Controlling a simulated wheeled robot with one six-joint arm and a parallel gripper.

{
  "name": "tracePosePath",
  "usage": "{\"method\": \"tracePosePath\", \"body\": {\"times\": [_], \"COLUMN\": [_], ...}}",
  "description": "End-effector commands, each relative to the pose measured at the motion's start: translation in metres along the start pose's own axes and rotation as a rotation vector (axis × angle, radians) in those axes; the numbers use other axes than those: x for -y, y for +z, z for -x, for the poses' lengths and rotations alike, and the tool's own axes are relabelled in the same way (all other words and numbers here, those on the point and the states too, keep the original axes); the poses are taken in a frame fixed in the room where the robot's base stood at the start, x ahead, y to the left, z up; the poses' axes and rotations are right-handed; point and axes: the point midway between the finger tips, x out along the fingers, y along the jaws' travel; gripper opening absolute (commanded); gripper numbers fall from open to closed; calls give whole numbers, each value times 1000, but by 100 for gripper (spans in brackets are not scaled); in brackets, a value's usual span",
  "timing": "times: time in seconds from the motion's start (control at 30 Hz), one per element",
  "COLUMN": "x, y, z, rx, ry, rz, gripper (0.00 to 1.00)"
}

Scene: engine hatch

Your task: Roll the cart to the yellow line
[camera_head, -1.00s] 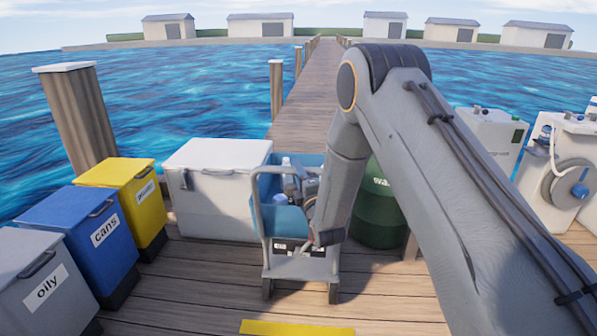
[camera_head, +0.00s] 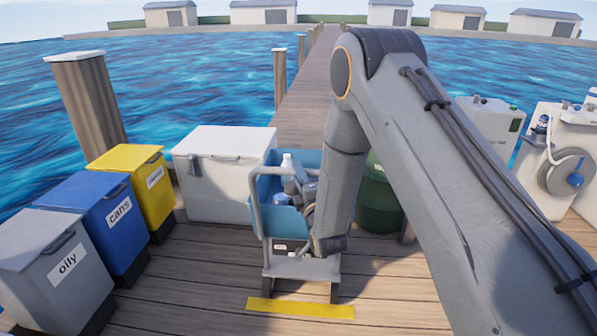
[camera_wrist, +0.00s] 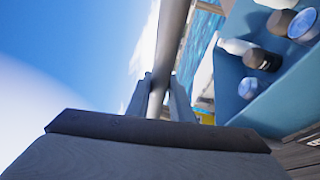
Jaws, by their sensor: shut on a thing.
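The cart (camera_head: 302,268) stands upright on the deck in the head view, with a blue tray (camera_head: 290,222) and a grey handle. The yellow line (camera_head: 300,308) lies on the planks just in front of it. The cart's near wheels are at the line's far edge; I cannot tell whether they touch it. In the wrist view my gripper (camera_wrist: 160,103) is shut on the cart's grey handle bar (camera_wrist: 172,38). My arm hides part of the handle and the cart's right side in the head view. Bottles (camera_wrist: 262,59) sit in the blue tray.
Grey, blue and yellow bins (camera_head: 131,180) stand on the left. A white chest (camera_head: 225,178) and a green barrel (camera_head: 378,205) are behind the cart. White units (camera_head: 560,150) stand at the right. The deck near the line is clear, with water beyond.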

Motion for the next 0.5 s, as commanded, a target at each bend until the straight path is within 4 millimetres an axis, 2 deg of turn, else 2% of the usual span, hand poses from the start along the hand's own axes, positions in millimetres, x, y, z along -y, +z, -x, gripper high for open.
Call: {"method": "tracePosePath", "body": {"times": [0.3,0.33,0.4,0.5], "x": [1,1,1,1], "y": [-3,-3,-2,-1], "z": [1,1,0,0], "rx": [-6,-6,-5,-2], "ry": [-2,-2,-2,-2], "rz": [-1,-1,-1,0], "gripper": [0,25,37,39]}}
